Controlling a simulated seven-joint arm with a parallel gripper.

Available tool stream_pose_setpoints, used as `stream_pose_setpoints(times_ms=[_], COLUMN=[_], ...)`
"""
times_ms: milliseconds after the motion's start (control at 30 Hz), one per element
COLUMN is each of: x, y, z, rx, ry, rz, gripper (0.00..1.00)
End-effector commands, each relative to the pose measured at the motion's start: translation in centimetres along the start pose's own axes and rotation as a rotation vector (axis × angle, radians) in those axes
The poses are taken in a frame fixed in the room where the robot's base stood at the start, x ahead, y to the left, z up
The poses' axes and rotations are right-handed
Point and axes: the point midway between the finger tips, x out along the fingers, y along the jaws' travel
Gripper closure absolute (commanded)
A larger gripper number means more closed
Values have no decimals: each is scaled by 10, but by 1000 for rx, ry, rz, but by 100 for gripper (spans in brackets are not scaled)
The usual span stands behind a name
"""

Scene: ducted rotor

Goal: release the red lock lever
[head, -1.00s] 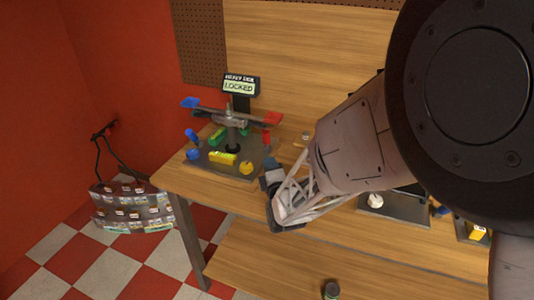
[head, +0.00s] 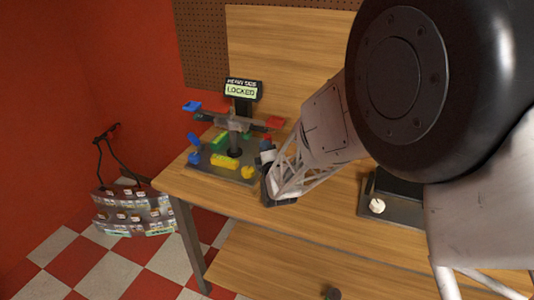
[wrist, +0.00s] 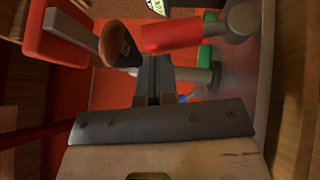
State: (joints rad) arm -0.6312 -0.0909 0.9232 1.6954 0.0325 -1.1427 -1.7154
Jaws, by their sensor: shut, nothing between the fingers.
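The rotor device stands on a grey base plate (head: 228,170) at the bench's left end. Its screen (head: 240,90) reads LOCKED. The red lock lever (wrist: 170,37) shows in the wrist view as a red handle beside a grey round post, just ahead and right of my fingers. In the head view it is mostly hidden near my fingertips. My gripper (wrist: 155,75) is shut and empty. In the head view, my gripper (head: 267,158) is at the plate's right edge. Contact with the lever cannot be told.
The rotor's red paddle (head: 275,122) is above my gripper and looms at upper left in the wrist view (wrist: 62,35). Its blue paddle (head: 192,106) points left. A yellow lever (head: 225,161), green lever (head: 219,142) and blue lever (head: 193,140) stand on the plate. Bench front is clear.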

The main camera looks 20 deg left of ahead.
Motion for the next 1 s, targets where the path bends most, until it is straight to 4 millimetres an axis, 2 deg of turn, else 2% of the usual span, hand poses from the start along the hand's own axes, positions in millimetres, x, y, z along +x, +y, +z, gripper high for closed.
stream_pose_setpoints(times_ms=[567,1000], x=[4,19], y=[1,8], z=[1,11], rx=[5,117], ry=[0,0], rz=[-8,-175], gripper=[100,100])
